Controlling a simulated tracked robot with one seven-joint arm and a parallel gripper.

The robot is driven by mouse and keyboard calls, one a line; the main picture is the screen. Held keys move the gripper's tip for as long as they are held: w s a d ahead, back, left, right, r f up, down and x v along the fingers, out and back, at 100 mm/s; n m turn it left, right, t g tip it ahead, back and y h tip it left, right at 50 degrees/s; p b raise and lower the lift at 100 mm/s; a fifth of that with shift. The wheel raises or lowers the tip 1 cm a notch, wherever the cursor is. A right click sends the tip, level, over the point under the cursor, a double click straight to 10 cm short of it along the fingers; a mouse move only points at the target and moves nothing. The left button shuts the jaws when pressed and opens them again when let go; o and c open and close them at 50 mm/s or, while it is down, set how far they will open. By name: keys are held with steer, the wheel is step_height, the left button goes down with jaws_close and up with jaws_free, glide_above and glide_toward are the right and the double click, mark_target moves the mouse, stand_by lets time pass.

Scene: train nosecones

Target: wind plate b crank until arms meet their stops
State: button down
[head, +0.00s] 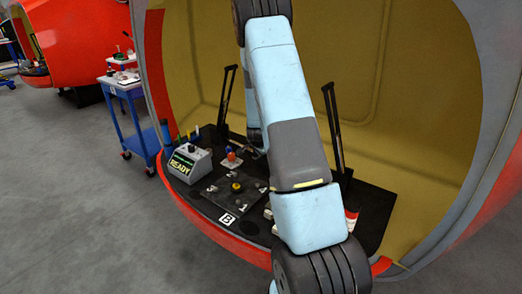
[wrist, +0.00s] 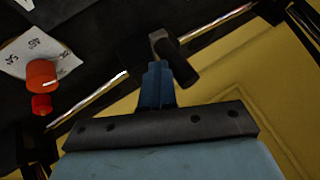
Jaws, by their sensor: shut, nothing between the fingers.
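The dark plate marked B (head: 228,219) lies in the opening of the near red nosecone. Two long black arms stand up from its back, a left one (head: 226,96) and a right one (head: 333,125), both leaning slightly. My gripper (wrist: 157,82) is shut and empty in the wrist view. Its blue fingers are beside a dark, hammer-shaped piece (wrist: 175,58), which may be the crank handle; I cannot tell whether they touch. A shiny metal rod (wrist: 90,100) passes behind. In the head view my arm hides most of the gripper and the crank area.
Orange (wrist: 41,74) and red (wrist: 41,104) knobs show in the wrist view. A blue cart (head: 136,115) stands at left; grey floor is clear.

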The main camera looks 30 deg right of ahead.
steer(key=shift+w+a+r+t, duration=0.15)
steer(key=shift+w+a+r, duration=0.05)
steer(key=shift+w+a, duration=0.2)
steer(key=shift+w+a+r+t, duration=0.15)
steer(key=shift+w+a, duration=0.15)
steer(key=shift+w, duration=0.15)
steer(key=shift+s+d, duration=0.1)
steer(key=s+a+r, duration=0.1)
steer(key=s+r, duration=0.6)
steer(key=s, duration=0.3)
steer(key=shift+s, duration=0.35)
steer(key=shift+a+r, duration=0.1)
steer(key=shift+r, duration=0.05)
